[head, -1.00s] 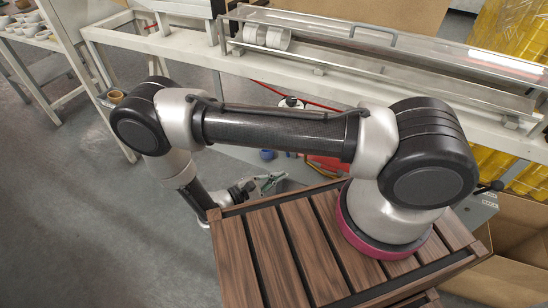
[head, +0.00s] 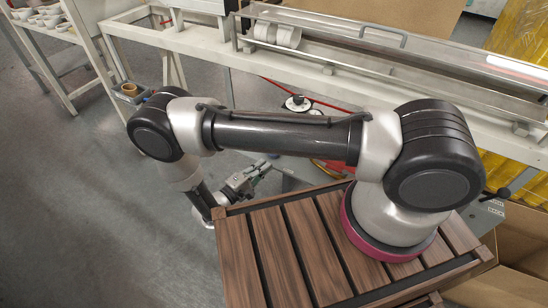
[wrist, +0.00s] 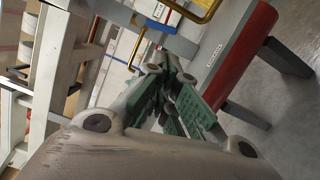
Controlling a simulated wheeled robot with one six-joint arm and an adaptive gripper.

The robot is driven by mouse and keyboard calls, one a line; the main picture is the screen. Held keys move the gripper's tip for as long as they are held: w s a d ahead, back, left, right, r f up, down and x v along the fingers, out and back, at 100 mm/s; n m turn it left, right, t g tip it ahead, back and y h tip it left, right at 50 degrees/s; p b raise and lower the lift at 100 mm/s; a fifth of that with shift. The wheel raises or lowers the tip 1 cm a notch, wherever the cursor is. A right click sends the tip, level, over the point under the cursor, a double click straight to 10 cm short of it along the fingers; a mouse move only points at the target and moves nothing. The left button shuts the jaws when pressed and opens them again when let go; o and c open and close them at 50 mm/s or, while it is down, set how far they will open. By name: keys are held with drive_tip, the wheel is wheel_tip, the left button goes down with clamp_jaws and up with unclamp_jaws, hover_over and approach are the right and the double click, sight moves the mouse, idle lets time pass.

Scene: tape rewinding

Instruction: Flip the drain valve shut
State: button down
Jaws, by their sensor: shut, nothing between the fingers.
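My gripper (wrist: 168,75) is shut and empty, with its green fingers together in the middle of the wrist view. In the head view my gripper (head: 258,173) shows at the left of the slatted wooden top, partly behind my arm. A yellow bent bar (wrist: 203,14) is at the top of the wrist view, apart from the fingertips. I cannot tell whether it is part of the drain valve, and no valve lever shows clearly. A red cylindrical part (wrist: 248,50) beside a grey panel with a small unreadable label is to the right of the fingers.
A long white bench frame (head: 345,68) with a clear-covered trough runs across the back. The slatted wooden top (head: 290,250) is below my arm. A small grey box (head: 130,93) sits at the left. Grey floor at the left is open.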

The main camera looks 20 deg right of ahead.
drive_tip(key=x, duration=0.9)
drive_tip(key=shift+w+d, duration=0.1)
drive_tip(key=shift+d, duration=0.1)
